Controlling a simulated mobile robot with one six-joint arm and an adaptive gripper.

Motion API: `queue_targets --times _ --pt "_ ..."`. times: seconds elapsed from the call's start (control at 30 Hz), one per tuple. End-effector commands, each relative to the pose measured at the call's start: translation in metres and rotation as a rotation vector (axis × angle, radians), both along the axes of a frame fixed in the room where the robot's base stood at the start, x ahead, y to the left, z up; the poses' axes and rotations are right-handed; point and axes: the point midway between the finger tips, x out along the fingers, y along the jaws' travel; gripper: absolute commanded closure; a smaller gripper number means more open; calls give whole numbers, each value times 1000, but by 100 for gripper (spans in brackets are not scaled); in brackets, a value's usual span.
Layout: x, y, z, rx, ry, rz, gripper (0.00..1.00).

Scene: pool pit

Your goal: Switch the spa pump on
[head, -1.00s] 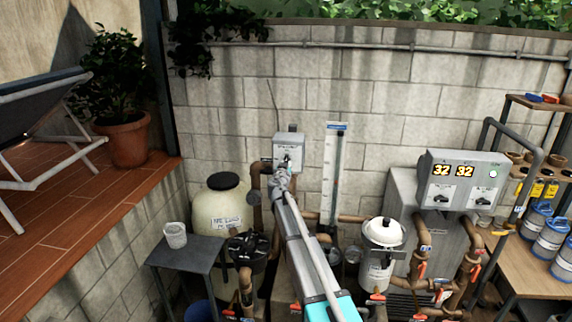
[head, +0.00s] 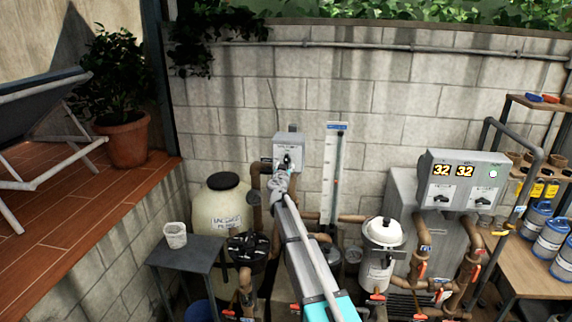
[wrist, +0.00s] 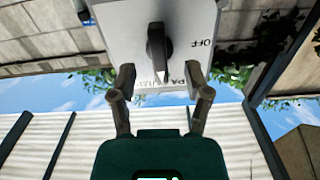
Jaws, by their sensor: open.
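The spa pump switch is a grey box (head: 289,143) on the block wall, with a black rotary knob (head: 287,160) on its front. In the wrist view the box (wrist: 118,30) fills the top middle, and its knob (wrist: 156,45) stands lengthwise with a white mark at its lower end. "OFF" is printed to the right of the knob; partly hidden lettering lies below it. My gripper (wrist: 160,82) is open, one finger on each side just below the knob's lower end, with nothing between them held. In the head view my gripper (head: 283,173) is just below the knob.
A cream filter tank (head: 224,205) and a small table (head: 185,252) with a white cup (head: 175,235) stand left. Right are a white-lidded canister (head: 382,235), pipes, and a control panel (head: 462,180) reading 32 and 32. A vertical gauge board (head: 333,165) is beside the switch.

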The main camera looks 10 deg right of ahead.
Motion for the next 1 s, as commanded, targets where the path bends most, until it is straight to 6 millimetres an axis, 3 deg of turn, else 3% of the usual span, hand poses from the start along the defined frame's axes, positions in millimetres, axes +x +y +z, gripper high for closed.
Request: queue_targets --times 0.5,1.0 --pt "-50 15 0 0 0 0 37" --pt "-54 17 -1 0 1 -2 37"
